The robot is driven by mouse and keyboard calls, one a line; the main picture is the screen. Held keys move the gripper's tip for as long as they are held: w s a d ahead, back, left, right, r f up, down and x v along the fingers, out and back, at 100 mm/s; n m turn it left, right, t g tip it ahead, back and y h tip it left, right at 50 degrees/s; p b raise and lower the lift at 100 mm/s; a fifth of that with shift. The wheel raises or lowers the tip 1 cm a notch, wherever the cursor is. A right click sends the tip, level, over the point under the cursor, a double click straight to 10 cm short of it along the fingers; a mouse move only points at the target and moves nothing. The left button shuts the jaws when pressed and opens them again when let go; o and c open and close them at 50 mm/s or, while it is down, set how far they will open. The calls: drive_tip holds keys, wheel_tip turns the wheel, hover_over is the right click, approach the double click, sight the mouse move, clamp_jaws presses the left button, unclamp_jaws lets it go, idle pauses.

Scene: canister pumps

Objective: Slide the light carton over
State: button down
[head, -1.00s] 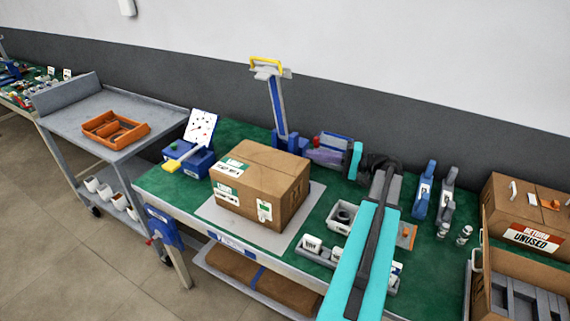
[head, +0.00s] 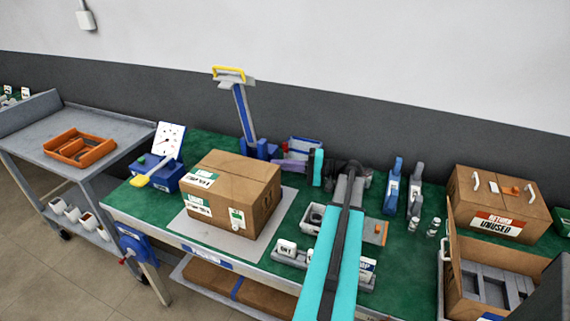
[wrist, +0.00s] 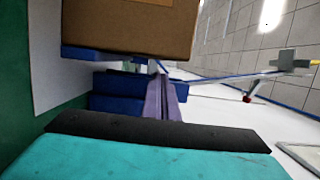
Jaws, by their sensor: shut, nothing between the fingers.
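The light carton (head: 228,192) is a closed brown cardboard box with white and green labels. It sits on a grey plate (head: 178,224) on the green-topped bench. In the wrist view its brown side (wrist: 130,28) fills the upper middle. My gripper (head: 282,165) is low behind the carton's back right corner, partly hidden by it. In the wrist view its purple-grey fingers (wrist: 160,76) are shut and empty, pointing past the carton's edge. I cannot tell whether they touch it.
A blue-and-grey post with a yellow handle (head: 229,74) stands behind the carton. A blue gauge unit (head: 165,176) stands to its left. Small parts trays (head: 290,257) lie at right front. An open carton (head: 485,285) is far right; an orange tray (head: 80,148) sits on the left cart.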

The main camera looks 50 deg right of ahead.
sight(249, 176)
drive_tip(key=shift+p+x, duration=0.85)
drive_tip(key=shift+x, duration=2.7)
drive_tip(key=shift+a, duration=0.15)
drive_tip(key=shift+s+a+f+b, duration=0.1)
drive_tip(key=shift+s+a+b, duration=0.15)
drive_tip(key=shift+a+b, duration=0.35)
drive_tip(key=shift+s+a+r+b, duration=0.1)
drive_tip(key=shift+s+a+b, duration=0.2)
drive_tip(key=shift+a, duration=0.6)
drive_tip(key=shift+s+a+f+b, duration=0.15)
drive_tip(key=shift+a+b, duration=0.3)
drive_tip(key=shift+a, duration=0.35)
drive_tip(key=shift+s+a+b, duration=0.25)
drive_tip(key=shift+a+b, duration=0.1)
drive_tip(key=shift+a, duration=0.45)
drive_tip(key=shift+s+a+b, duration=0.25)
drive_tip(key=shift+a+b, duration=0.1)
drive_tip(key=shift+a, duration=0.5)
drive_tip(key=shift+d, duration=0.1)
